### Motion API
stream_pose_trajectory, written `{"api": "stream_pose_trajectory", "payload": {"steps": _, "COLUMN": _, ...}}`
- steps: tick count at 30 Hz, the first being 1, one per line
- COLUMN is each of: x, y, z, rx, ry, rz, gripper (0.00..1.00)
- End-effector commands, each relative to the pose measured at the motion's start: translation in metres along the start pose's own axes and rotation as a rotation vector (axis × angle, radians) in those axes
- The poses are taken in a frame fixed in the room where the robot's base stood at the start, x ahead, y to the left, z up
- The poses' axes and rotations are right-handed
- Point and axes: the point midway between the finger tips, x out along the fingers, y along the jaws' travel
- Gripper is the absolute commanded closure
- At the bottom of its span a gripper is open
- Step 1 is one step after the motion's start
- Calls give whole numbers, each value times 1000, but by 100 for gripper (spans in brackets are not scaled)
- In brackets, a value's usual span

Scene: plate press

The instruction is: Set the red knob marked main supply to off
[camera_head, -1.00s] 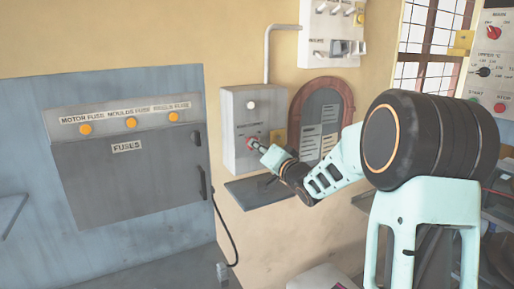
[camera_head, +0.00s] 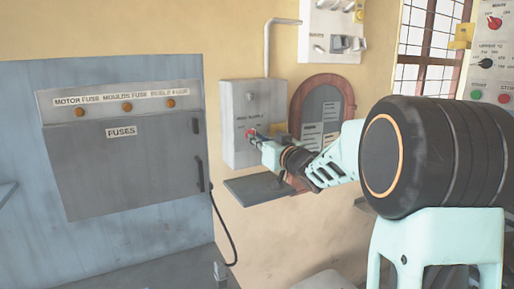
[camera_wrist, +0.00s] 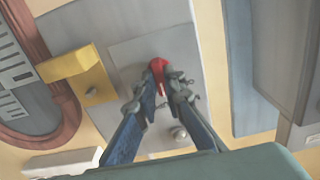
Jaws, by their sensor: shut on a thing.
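The red knob (camera_head: 250,132) sits on the front of a grey wall box (camera_head: 237,150), below a lamp (camera_head: 250,96) that looks grey and unlit. The lettering on the box is too small to read surely. My gripper (camera_head: 257,138) reaches the knob from the right. In the wrist view my gripper (camera_wrist: 163,88) is shut on the red knob (camera_wrist: 157,67), one finger on each side of its grip. The fingers partly hide the knob, so I cannot tell which marking it points to.
A yellow bracket (camera_wrist: 77,76) and an arched red-framed board (camera_head: 346,95) stand close beside the box. A dark shelf (camera_head: 258,188) juts out beneath. The grey fuse cabinet (camera_head: 125,165) is at left, with dull orange lamps (camera_head: 127,107). A switch panel (camera_head: 333,35) hangs above.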

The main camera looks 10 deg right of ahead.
Motion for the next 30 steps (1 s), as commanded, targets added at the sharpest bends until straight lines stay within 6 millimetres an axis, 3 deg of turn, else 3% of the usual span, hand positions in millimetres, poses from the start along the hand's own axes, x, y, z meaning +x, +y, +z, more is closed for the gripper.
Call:
{"api": "stream_pose_trajectory", "payload": {"steps": 18, "x": 0, "y": 0, "z": 3, "rx": -564, "ry": 0, "rz": 0, "gripper": 100}}
{"api": "stream_pose_trajectory", "payload": {"steps": 30, "x": 0, "y": 0, "z": 1, "rx": -774, "ry": 0, "rz": 0, "gripper": 100}}
